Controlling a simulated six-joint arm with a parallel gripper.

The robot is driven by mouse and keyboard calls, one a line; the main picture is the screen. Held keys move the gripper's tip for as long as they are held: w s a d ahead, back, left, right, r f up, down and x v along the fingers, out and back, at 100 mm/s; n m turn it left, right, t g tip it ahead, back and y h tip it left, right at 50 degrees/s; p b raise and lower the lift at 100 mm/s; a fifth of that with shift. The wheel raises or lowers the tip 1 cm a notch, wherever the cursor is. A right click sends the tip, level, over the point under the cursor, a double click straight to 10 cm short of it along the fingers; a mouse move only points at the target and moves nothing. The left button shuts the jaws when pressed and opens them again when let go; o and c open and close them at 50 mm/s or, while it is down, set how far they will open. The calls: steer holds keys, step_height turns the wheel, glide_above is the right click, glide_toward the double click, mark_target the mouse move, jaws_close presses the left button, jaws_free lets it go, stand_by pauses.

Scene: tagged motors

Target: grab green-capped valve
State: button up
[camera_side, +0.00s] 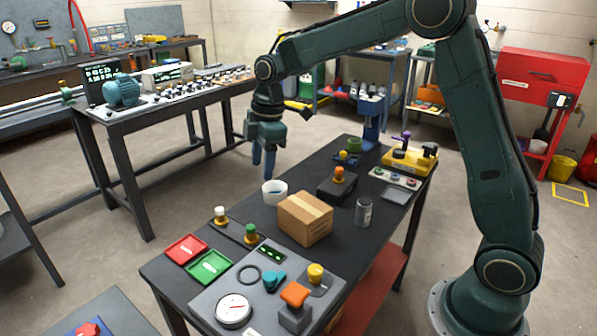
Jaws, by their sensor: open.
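The green-capped valve (251,233) stands upright on the dark table, with a green top on a brass-coloured base. It is left of the cardboard box and behind the green tray. My gripper (264,165) points down above the far left edge of the table, higher than the valve and farther back. It is open and empty, with its blue fingers over the area near the white bowl (274,196). The finger gap is hard to see from this side.
A white-capped valve (220,216) stands left of the green-capped one. A cardboard box (305,220) stands close on its right. A red tray (186,249) and a green tray (209,267) lie in front. A grey panel (262,318) with a gauge and knobs fills the near end.

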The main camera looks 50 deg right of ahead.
steer(key=w+f+n+g, duration=0.1)
steer(key=w+f+n, duration=0.1)
steer(key=w+f, duration=0.3)
step_height(320, 180, down, 2)
steer(key=shift+d+f+n, duration=0.15)
steer(key=shift+f+n, duration=0.1)
steer(key=shift+n, duration=0.15)
steer(key=shift+f, duration=0.1)
glide_toward(250, 226)
steer(key=shift+a+f, duration=0.15)
steer(key=shift+f, duration=1.1)
steer(key=shift+a+f, duration=0.15)
steer(key=shift+f, duration=1.15)
steer(key=shift+a+f, duration=0.15)
steer(key=shift+f, duration=2.4)
jaws_close()
